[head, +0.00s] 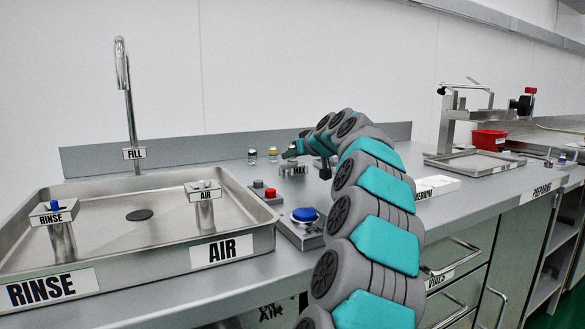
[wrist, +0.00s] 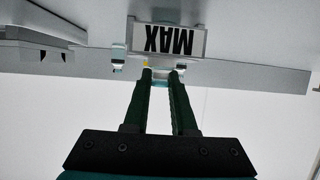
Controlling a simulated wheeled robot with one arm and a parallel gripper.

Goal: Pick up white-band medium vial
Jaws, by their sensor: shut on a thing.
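My gripper (wrist: 161,75) is shut on a small pale vial (wrist: 160,83), which shows between the fingertips in the wrist view. Its band is too small to read clearly, but it looks whitish. In the head view my gripper (head: 290,152) is at the back of the counter, by the MAX sign, and mostly hides the held vial. Two other small vials stand to its left: one with a yellow band (head: 273,154) and one further left (head: 252,155). In the wrist view a vial (wrist: 118,58) stands left of the fingers, and a bit of yellow shows behind the left fingertip.
The MAX sign (head: 299,170) stands close to my gripper. A sink (head: 150,255) with RINSE and AIR nozzles is at left. A control box with a blue button (head: 304,215) is in front. A red bin (head: 489,139) and metal tray (head: 440,160) are at right.

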